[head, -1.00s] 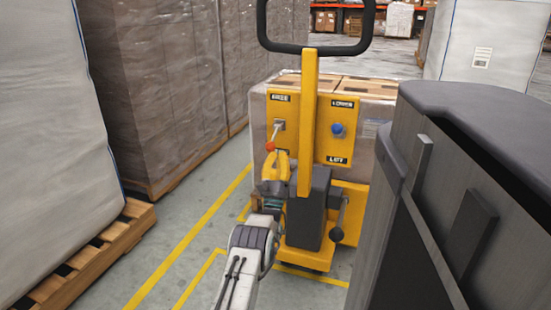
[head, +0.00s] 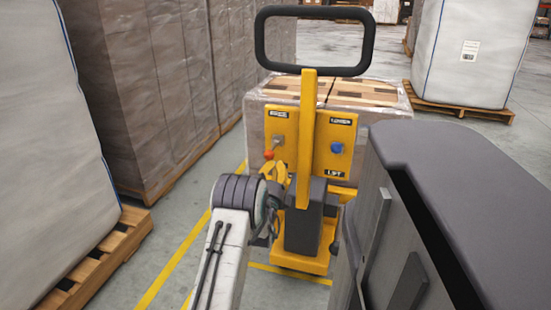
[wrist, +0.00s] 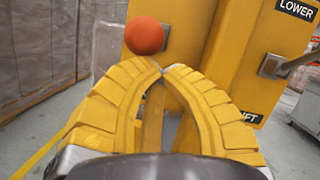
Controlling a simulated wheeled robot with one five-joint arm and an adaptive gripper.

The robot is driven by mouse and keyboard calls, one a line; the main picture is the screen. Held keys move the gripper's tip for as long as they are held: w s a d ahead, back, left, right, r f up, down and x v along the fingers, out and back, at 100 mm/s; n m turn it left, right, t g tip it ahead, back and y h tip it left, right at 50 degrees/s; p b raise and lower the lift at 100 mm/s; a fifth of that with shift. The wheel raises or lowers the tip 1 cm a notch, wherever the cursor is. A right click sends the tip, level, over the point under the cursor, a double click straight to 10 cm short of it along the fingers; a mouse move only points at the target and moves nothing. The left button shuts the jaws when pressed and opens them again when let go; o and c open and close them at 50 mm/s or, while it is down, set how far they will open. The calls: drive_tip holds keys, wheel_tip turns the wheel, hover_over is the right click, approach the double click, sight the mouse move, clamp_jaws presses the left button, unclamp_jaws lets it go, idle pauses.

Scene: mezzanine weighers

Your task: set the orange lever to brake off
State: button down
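The lever with an orange ball knob (head: 268,154) is on the left yellow panel (head: 293,124) of the pallet truck. Its short metal arm slants down and left from the panel. A small label (head: 279,114) above it is too blurred to read surely; the area below is partly hidden by my gripper. My gripper (head: 271,167) is just below the knob. In the wrist view, its yellow fingertips (wrist: 163,69) meet with nothing between them. The orange knob (wrist: 144,35) appears just above the left fingertip; whether they touch I cannot tell.
A blue knob (head: 336,148) sits on the right panel between LOWER and LIFT labels. The yellow post (head: 307,140) with its black loop handle (head: 314,68) stands between the panels. Wrapped pallets (head: 150,80) line the left; a grey cabinet (head: 440,200) is close on the right.

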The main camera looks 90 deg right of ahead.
drive_tip(key=r+y+p, duration=0.1)
drive_tip(key=y, duration=0.1)
drive_tip(key=r+y+p, duration=0.1)
drive_tip(key=r+y, duration=0.1)
drive_tip(key=a+r+y+p, duration=0.1)
drive_tip(key=shift+w+r+m+t+y, duration=0.1)
drive_tip(key=shift+r+m+t+y, duration=0.15)
drive_tip(key=shift+m+t+y, duration=0.15)
drive_tip(key=shift+r, duration=0.15)
drive_tip(key=shift+d+r, duration=0.15)
drive_tip(key=shift+r, duration=0.7)
idle(0.4)
